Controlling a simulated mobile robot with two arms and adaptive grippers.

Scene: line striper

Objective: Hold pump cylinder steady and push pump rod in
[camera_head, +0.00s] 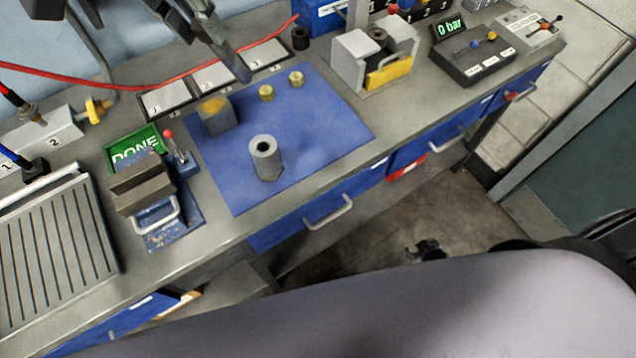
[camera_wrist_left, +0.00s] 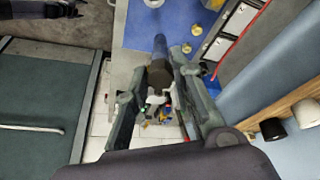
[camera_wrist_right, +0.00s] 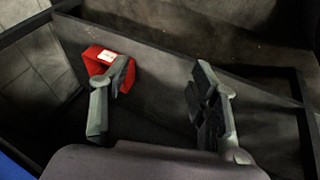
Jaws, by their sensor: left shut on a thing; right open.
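A grey hollow cylinder (camera_head: 265,158) with a hex-shaped foot stands upright on the blue mat (camera_head: 330,125). My left gripper (camera_head: 213,38) is above the mat's far left part, shut on a blue-grey rod (camera_head: 237,66) that points down. In the left wrist view the rod (camera_wrist_left: 160,45) extends from a dark, wider part (camera_wrist_left: 158,72) between the fingers. Which of these is the pump cylinder or pump rod I cannot tell for sure. My right gripper (camera_wrist_right: 155,95) is open and empty over the floor in front of the bench, well away from the cylinder.
A grey block with a yellowish top (camera_head: 217,115) and two brass pieces (camera_head: 266,92) are on the mat. A vise (camera_head: 150,200) stands to the left, a fixture with a yellow front (camera_head: 375,60) to the right. The gauge box reads 0 bar (camera_head: 450,27). A red box (camera_wrist_right: 108,62) is below the bench.

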